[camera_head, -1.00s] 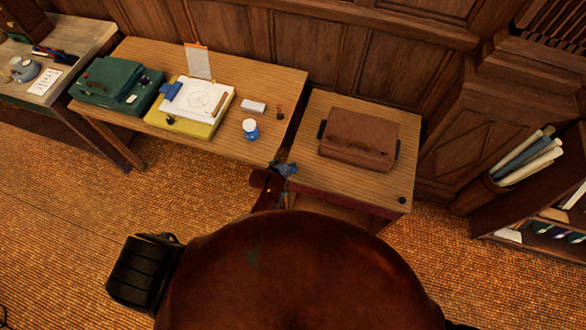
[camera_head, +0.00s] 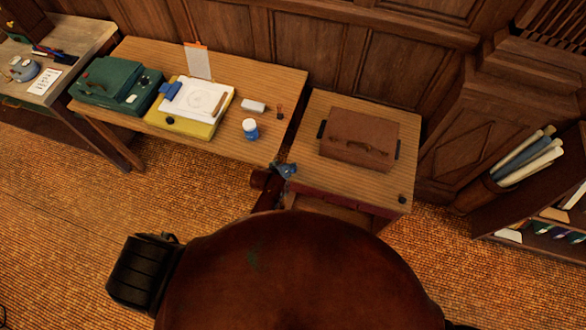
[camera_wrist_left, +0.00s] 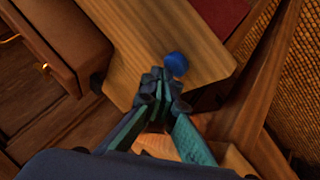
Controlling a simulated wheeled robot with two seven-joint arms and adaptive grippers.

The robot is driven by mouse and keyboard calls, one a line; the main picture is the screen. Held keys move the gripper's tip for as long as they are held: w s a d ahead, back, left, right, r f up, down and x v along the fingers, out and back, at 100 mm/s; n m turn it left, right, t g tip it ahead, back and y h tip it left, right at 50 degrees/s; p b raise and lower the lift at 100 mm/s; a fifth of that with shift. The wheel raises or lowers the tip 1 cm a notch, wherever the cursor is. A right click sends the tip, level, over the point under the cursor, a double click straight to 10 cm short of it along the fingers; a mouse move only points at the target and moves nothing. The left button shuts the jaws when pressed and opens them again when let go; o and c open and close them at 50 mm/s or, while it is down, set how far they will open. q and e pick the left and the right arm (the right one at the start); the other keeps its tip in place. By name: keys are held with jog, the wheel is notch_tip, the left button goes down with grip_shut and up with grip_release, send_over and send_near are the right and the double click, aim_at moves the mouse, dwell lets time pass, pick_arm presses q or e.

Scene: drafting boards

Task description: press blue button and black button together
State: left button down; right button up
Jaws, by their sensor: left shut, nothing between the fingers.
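The small wooden table (camera_head: 300,155) stands at centre right. The black button (camera_head: 402,199) sits at its front right corner, with nothing over it. The blue button (camera_wrist_left: 176,65) is a round knob near a corner of the wooden top in the left wrist view. In the head view I cannot separate it clearly from the gripper at the front left corner. My left gripper (camera_head: 284,170) is shut and empty at that corner. In the wrist view its fingertips (camera_wrist_left: 160,84) are right beside the blue button; I cannot tell whether they touch. My right gripper is out of view.
A brown case (camera_head: 358,138) lies on the small table between the corners. The larger desk (camera_head: 265,85) on the left holds a drawing board (camera_head: 203,127), a green case (camera_head: 117,86) and a blue jar (camera_head: 250,129). A shelf with paper rolls (camera_head: 528,160) stands at right.

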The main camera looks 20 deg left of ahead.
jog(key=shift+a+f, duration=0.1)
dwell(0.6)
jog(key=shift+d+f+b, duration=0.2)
jog(key=shift+b, duration=0.15)
dwell(0.5)
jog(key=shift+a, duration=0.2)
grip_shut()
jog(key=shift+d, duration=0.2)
dwell(1.1)
